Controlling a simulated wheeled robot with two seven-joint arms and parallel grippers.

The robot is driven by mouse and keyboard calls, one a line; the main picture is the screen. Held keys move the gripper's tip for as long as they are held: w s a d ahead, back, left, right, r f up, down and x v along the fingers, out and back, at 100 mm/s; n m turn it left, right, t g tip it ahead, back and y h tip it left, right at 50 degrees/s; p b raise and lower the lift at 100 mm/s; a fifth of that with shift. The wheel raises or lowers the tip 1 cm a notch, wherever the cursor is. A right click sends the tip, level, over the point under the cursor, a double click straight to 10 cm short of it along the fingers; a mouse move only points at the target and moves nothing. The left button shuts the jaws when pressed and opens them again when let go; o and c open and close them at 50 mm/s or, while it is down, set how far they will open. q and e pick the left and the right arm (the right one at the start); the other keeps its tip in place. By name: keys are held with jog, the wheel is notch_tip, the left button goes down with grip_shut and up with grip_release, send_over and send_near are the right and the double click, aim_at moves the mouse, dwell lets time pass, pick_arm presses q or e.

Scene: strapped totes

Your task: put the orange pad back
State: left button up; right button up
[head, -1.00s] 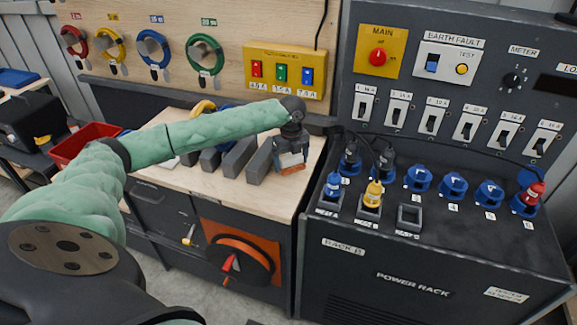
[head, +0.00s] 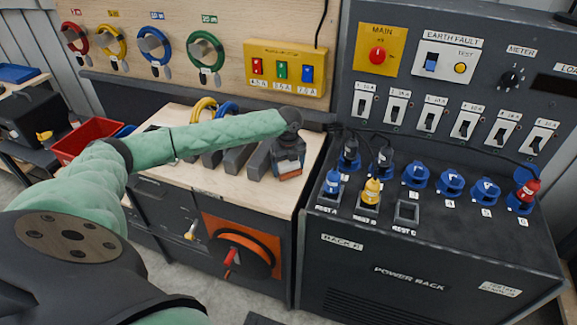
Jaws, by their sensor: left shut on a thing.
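My left arm reaches from the left over the wooden bench top (head: 190,117). Its left gripper (head: 288,168) points down near the right end of the bench, close to the power rack. The gripper is shut on a small piece with orange showing at its lower edge, which looks like the orange pad (head: 289,177). Most of the pad is hidden by the fingers. I cannot tell whether it touches the bench top. My right gripper is not in view.
Grey upright dividers (head: 238,158) stand just left of the gripper, with yellow and blue coils behind. The power rack (head: 430,250) with its plugs and sockets rises at the right. A red tray (head: 85,142) lies far left.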

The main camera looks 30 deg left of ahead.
aim_at(289, 163)
pick_arm(q)
jog(key=o, duration=0.9)
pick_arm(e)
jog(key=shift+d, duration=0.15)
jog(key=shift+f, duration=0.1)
pick_arm(q)
jog(key=shift+r, duration=0.25)
notch_tip(289, 163, up, 11)
jog(key=b, duration=0.4)
jog(key=shift+f, duration=0.15)
jog(key=shift+r+b, duration=0.3)
jog(key=shift+r, duration=0.2)
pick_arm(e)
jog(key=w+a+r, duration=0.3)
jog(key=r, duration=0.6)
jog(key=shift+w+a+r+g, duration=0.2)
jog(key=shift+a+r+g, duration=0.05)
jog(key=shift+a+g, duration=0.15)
